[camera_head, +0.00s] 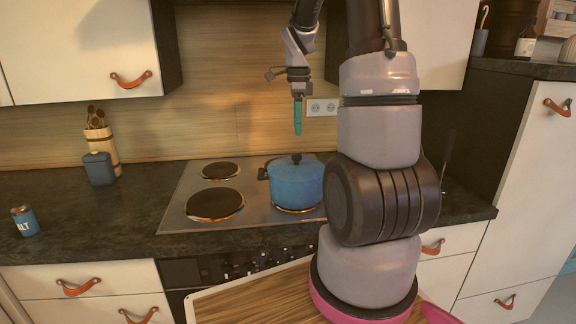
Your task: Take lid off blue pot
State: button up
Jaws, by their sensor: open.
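The blue pot (295,188) sits on the front right burner of the stovetop. Its lid (294,168) is on it, with a dark knob (296,157) at the top centre. One dark side handle shows on the pot's left; the right side of the pot is close to my arm in the picture. My gripper (298,118) points down in the air, above the pot in the picture, with its fingers overlapping side-on. It is open and apart from the knob.
The stovetop (180,214) has bare burners on the left. A blue canister (99,168) and a utensil holder (103,145) stand at the back left. A salt tin (25,220) is at far left. Upper cabinets (80,45) flank the space around my arm.

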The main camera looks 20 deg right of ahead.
aim_at(297, 155)
notch_tip(297, 155, down, 10)
jog(key=shift+a+r, duration=0.1)
grip_shut()
dwell(0.5)
dwell(1.2)
